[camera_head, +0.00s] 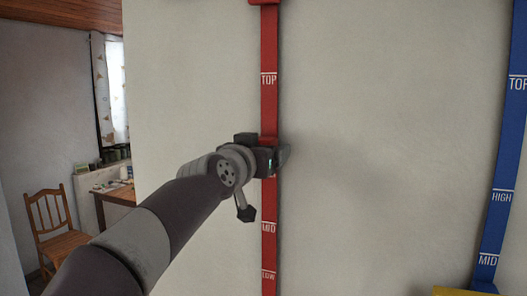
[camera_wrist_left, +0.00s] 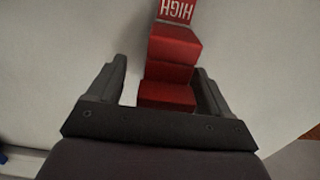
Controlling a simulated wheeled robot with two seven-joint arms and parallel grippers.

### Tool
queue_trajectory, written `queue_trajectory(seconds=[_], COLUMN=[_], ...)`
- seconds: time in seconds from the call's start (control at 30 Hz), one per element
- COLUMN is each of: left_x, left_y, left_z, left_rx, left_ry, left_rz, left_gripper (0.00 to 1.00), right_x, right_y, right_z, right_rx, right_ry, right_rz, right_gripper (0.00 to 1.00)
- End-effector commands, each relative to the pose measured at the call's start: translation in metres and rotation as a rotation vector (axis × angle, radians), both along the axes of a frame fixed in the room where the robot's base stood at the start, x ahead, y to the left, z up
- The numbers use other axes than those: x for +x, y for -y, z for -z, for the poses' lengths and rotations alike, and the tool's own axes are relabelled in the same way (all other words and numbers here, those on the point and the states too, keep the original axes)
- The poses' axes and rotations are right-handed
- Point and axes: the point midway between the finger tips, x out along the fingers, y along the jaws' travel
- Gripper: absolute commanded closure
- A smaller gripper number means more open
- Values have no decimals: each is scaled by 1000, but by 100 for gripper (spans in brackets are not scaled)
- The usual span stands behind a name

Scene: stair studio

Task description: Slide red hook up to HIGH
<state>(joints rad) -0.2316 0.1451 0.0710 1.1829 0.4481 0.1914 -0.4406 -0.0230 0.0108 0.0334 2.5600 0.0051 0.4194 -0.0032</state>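The red rail (camera_head: 269,110) runs up the wall, with TOP, MID and LOW labels showing in the head view. My left gripper (camera_head: 272,158) is at the rail between TOP and MID and covers most of the stretch there. In the left wrist view the red hook (camera_wrist_left: 172,48) shows as stepped red blocks between the fingers of my left gripper (camera_wrist_left: 165,88). A gap shows beside the left-hand finger; the right-hand finger is close to the red. The HIGH label (camera_wrist_left: 176,10) appears upside down just beyond the hook. My right gripper is out of view.
A blue rail (camera_head: 503,150) with its own labels stands at the right, with a blue piece (camera_head: 483,288) low on it. A yellow edge (camera_head: 460,292) shows at the bottom right. A wooden chair (camera_head: 52,225) stands at the left. The wall between the rails is bare.

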Motion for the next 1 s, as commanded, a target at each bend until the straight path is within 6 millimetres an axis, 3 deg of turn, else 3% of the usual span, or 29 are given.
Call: queue_trajectory(seconds=[0.3, 0.7, 0.83, 1.0], left_x=[-5, -99, -116, -122], left_y=[-2, -32, -38, -40], left_z=[2, 5, 3, 0], left_rx=[-1, -1, -1, -1], left_ry=[2, 5, 2, 1], left_rz=[0, -2, -1, -1], left_gripper=[21, 21, 21, 21], right_x=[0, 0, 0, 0], right_y=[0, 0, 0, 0], right_z=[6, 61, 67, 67], right_rx=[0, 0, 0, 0], right_ry=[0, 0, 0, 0], right_rz=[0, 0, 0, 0], right_gripper=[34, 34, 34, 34])
